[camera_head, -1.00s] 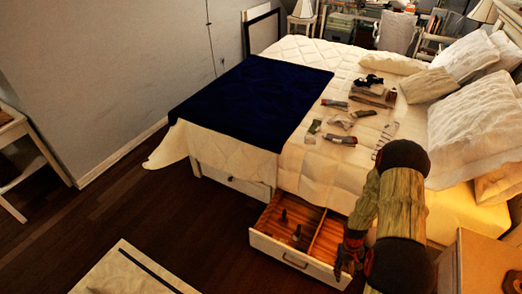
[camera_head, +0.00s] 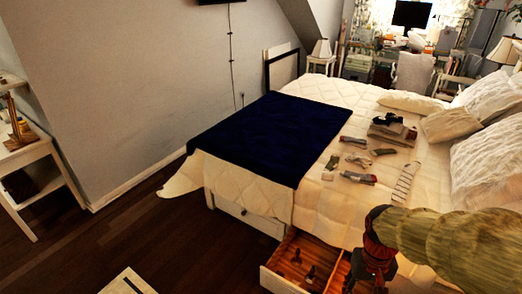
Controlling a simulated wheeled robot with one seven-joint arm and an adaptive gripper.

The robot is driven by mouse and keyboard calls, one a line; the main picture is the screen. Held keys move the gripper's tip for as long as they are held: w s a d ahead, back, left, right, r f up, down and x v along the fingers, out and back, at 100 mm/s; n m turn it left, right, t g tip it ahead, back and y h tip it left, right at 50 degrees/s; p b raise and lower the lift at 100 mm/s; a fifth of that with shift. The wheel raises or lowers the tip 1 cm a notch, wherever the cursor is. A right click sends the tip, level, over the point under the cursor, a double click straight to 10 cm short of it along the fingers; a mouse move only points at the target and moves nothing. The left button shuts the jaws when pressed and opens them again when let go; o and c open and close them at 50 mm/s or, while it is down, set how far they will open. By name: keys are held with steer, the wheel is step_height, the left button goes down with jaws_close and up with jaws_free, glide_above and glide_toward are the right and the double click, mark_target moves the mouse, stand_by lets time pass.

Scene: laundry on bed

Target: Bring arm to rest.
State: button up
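My arm comes in from the right edge in the head view. My gripper (camera_head: 372,272) hangs pointing down at the lower right, in front of the right part of the open bed drawer (camera_head: 283,286). Its fingers are dark and small, and I cannot tell whether they are open or shut. No held thing shows at it. The bed (camera_head: 318,205) with its white quilt lies behind the arm. Part of the drawer is hidden by my arm and by the picture's lower edge.
Several socks (camera_head: 358,178) and a folded clothes stack (camera_head: 392,130) lie on the bed. A dark blue blanket (camera_head: 270,138) covers its foot. A white table (camera_head: 35,165) stands at the left. Dark floor (camera_head: 150,235) is clear between. A pale surface (camera_head: 125,284) shows at the bottom.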

steer(key=s+a+r+n+t+b, duration=0.1)
steer(key=s+a+r+t, duration=0.1)
steer(key=r, duration=0.5)
steer(key=s+a+r+t+b, duration=0.1)
steer(key=s+a+r+t, duration=0.1)
steer(key=a+r+t, duration=0.2)
step_height(320, 180, up, 3)
steer(key=shift+s+a+r+n+t, duration=0.1)
steer(key=shift+s+a+n+t, duration=0.25)
steer(key=shift+a, duration=0.3)
steer(key=shift+c, duration=0.4)
